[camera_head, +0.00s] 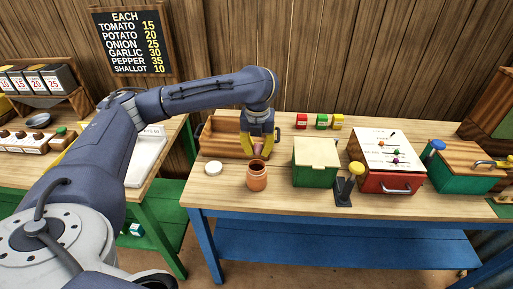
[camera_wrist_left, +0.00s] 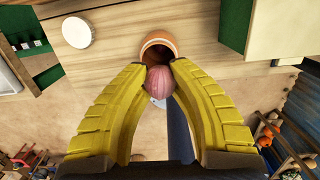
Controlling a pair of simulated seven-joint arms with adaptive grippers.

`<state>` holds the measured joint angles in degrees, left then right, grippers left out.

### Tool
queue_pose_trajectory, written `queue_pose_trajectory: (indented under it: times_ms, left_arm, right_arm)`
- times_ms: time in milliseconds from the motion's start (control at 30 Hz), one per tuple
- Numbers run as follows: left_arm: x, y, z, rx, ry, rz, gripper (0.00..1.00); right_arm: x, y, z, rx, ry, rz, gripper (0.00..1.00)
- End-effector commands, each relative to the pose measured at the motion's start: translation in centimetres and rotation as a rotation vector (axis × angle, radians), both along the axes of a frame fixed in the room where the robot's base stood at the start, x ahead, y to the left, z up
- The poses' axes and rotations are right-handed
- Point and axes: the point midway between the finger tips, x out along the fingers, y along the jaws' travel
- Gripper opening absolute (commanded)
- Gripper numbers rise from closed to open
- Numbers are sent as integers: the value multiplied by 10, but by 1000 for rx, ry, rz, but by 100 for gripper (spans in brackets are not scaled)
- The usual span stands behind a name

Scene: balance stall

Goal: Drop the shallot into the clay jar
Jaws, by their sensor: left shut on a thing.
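The clay jar (camera_head: 257,178) is orange-brown and stands upright and open on the wooden table, near its front edge. My left gripper (camera_head: 258,148) points down just above and behind the jar's mouth. In the left wrist view my left gripper (camera_wrist_left: 160,75) is shut on the pinkish shallot (camera_wrist_left: 160,82), held between its yellow fingertips. The jar (camera_wrist_left: 158,45) shows just beyond the fingertips there, partly hidden by the shallot and fingers. The shallot (camera_head: 258,150) is small and partly hidden in the head view. My right gripper is not in view.
A round white lid (camera_head: 213,168) lies left of the jar. A green box (camera_head: 315,163) stands to its right, with a yellow-knobbed lever (camera_head: 349,184) near the front edge. A wooden crate (camera_head: 222,137) stands behind the gripper. A red drawer box (camera_head: 388,161) is farther right.

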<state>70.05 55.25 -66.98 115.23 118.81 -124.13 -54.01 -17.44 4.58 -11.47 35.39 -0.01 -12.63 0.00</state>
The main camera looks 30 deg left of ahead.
Motion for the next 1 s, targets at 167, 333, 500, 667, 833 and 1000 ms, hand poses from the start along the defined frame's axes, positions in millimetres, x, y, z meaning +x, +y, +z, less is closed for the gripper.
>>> queue_pose_trajectory:
  times_ms: [167,333,500,667,833,1000]
  left_arm:
    - [0,0,-7,-3,1,19,5]
    - [-1,0,-20,-3,2,17,5]
    - [-1,0,-31,-3,1,17,5]
    - [0,1,-40,-2,0,18,5]
    - [0,1,-46,-3,-1,18,5]
    - [0,1,-49,-3,-1,17,5]
  right_arm:
    - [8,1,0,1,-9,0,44]
    - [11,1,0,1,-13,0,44]
    - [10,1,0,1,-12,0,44]
    - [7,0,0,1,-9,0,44]
    - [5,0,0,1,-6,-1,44]
    - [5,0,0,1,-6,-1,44]
